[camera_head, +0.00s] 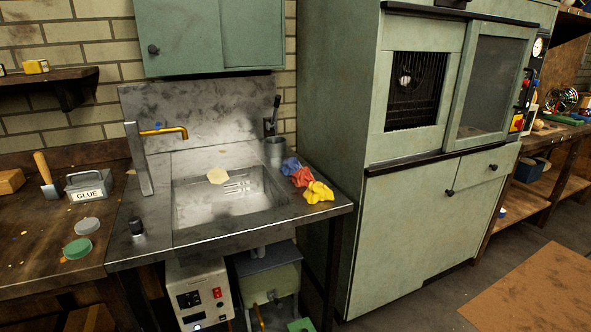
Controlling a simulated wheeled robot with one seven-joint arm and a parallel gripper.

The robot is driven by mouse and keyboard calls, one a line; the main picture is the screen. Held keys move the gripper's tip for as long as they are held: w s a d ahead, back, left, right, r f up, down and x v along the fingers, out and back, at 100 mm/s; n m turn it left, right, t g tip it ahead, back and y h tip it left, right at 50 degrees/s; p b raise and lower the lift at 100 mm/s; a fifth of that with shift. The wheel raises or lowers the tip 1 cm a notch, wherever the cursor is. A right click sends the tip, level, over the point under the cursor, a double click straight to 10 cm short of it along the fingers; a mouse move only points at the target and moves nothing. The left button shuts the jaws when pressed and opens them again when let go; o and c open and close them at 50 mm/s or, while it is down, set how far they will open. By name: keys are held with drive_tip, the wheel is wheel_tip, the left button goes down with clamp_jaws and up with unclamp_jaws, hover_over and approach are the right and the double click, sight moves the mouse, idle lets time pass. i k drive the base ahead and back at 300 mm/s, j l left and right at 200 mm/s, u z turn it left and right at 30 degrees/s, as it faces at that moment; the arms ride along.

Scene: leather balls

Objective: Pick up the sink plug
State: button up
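A small dark knob-like piece (137,226) stands on the metal counter, left of the sink basin (215,208); it may be the sink plug, but it is too small to be sure. A pale cream, rounded flat piece (217,175) shows at the back of the basin, and I cannot tell what it is. My gripper is not in view.
Blue, red and yellow crumpled cloths (318,192) lie right of the basin. A faucet (145,158) rises at its back left. A wooden bench (50,228) with a GLUE box (88,185) adjoins left. A green cabinet (415,225) stands right.

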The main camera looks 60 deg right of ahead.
sight(135, 224)
drive_tip(key=k+l, duration=0.1)
drive_tip(key=l, duration=0.4)
drive_tip(key=l+u, duration=0.1)
drive_tip(key=l, duration=0.4)
drive_tip(key=k+l, duration=0.15)
drive_tip(key=l, duration=0.35)
drive_tip(key=k+l+u, duration=0.1)
drive_tip(key=l, duration=0.35)
drive_tip(key=k+l, duration=0.1)
drive_tip(key=l, duration=0.4)
